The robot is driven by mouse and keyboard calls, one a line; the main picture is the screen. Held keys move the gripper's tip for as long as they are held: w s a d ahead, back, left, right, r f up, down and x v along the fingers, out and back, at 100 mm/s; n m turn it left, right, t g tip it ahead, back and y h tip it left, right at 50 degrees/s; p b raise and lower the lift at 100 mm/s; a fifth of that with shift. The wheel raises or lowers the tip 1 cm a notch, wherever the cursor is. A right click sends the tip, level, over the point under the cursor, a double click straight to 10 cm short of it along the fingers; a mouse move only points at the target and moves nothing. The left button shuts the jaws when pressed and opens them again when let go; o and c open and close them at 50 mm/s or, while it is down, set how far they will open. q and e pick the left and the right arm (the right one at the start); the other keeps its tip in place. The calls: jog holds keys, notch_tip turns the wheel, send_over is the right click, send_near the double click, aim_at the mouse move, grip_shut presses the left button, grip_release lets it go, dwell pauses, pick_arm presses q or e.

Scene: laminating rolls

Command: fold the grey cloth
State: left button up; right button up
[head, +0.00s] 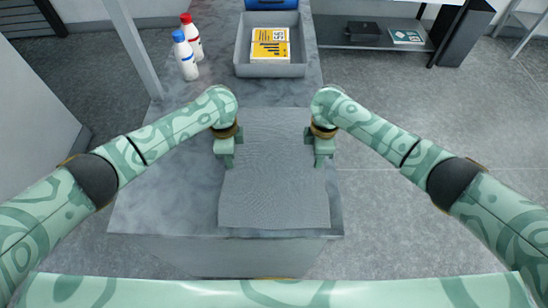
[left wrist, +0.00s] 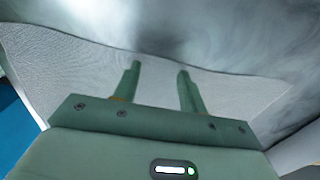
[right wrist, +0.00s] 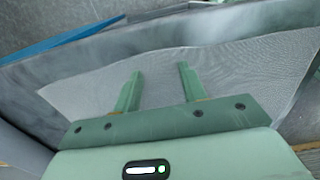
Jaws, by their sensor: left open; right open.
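The grey cloth (head: 272,180) lies flat and spread out on the table in the head view, its near edge close to the table's front edge. My left gripper (head: 227,163) is open at the cloth's left edge. My right gripper (head: 320,162) is open at the cloth's right edge. The cloth also shows beyond the open fingers in the left wrist view (left wrist: 80,75) and the right wrist view (right wrist: 230,75). Nothing is between either pair of fingers that I can make out. Whether the fingertips touch the cloth, I cannot tell.
The grey marbled table (head: 165,200) has bare room left of the cloth. At its back stand a grey tray (head: 270,70) holding a yellow printed item (head: 270,44), a blue-capped bottle (head: 185,58) and a red-capped bottle (head: 192,38). A dark shelf (head: 375,35) is behind right.

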pick_arm(q)
grip_shut()
pick_arm(e)
grip_shut()
jog(key=shift+s, duration=0.1)
